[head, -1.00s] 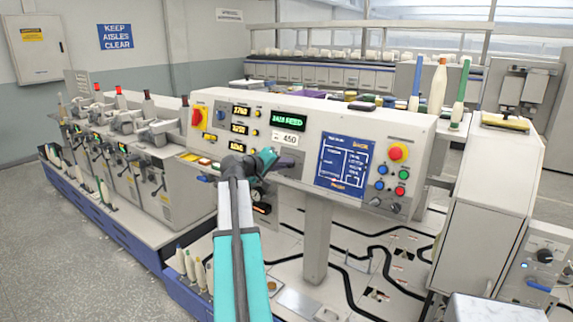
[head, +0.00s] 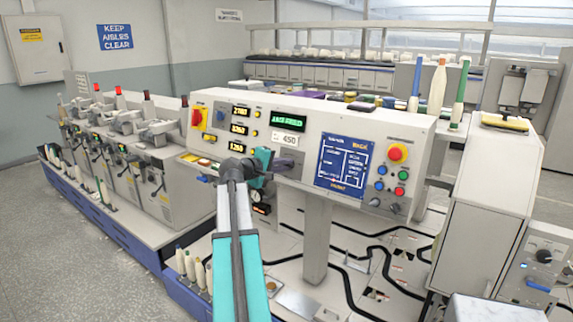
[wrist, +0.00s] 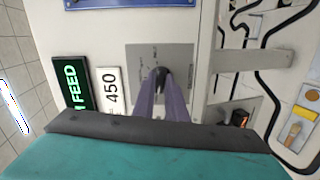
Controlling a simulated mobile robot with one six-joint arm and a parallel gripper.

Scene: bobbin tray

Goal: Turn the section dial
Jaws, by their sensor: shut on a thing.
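The section dial is a small dark knob (wrist: 160,74) on a grey plate (wrist: 183,57) in the wrist view, with faint markings around it. The purple fingers of my gripper (wrist: 161,92) are closed on the knob and hide much of it. In the head view my gripper (head: 281,163) reaches the front of the light-grey control panel (head: 240,140), below the white 450 label (head: 286,139). The dial is hidden there behind the gripper. Which mark the dial points at cannot be read.
A green-lit display (head: 289,121) sits above the label. A tray of small coloured blocks is at the panel's left. Black cables lie on the floor below.

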